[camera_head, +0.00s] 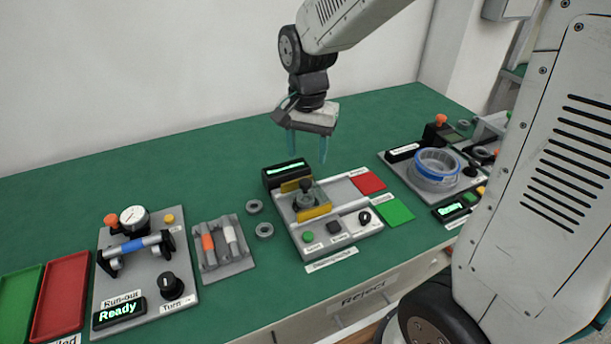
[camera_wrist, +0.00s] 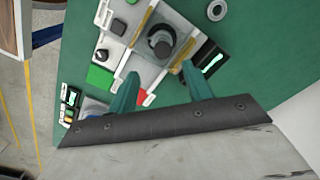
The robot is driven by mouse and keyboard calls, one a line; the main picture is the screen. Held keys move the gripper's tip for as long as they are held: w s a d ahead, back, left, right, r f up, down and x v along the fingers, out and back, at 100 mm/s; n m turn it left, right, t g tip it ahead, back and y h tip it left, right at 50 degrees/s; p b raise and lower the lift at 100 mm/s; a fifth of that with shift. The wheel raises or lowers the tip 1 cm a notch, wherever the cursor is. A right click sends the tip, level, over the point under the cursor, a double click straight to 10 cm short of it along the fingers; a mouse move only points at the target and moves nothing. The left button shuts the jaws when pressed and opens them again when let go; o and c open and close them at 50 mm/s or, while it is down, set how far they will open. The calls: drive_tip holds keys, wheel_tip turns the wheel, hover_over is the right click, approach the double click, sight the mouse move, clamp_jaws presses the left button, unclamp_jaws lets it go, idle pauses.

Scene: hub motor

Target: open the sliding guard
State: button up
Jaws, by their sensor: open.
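The sliding guard (camera_head: 312,213) is on the middle grey station, with yellow plates in front of and behind a dark round part (camera_head: 305,195). In the wrist view its yellow edge (camera_wrist: 184,54) shows near one of my fingertips, beside the dark round part (camera_wrist: 161,40). I cannot tell whether the guard has clear panels between the yellow plates. My gripper (camera_head: 307,158) points down above and behind the station, apart from the guard. In the wrist view my gripper (camera_wrist: 160,72) has its two teal fingers spread, with nothing between them.
A lit display box (camera_head: 287,174) stands at the station's back edge. A red pad (camera_head: 368,183) and a green pad (camera_head: 396,212) lie at its right. Loose rings (camera_head: 264,230) lie at its left. A run-out station (camera_head: 140,270) and a blue-ringed station (camera_head: 437,168) flank it.

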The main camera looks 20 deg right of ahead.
sight(306, 181)
drive_tip(key=shift+w+f, duration=0.25)
drive_tip(key=shift+f, duration=0.15)
wheel_tip(306, 181, down, 8)
drive_tip(key=shift+r, duration=0.25)
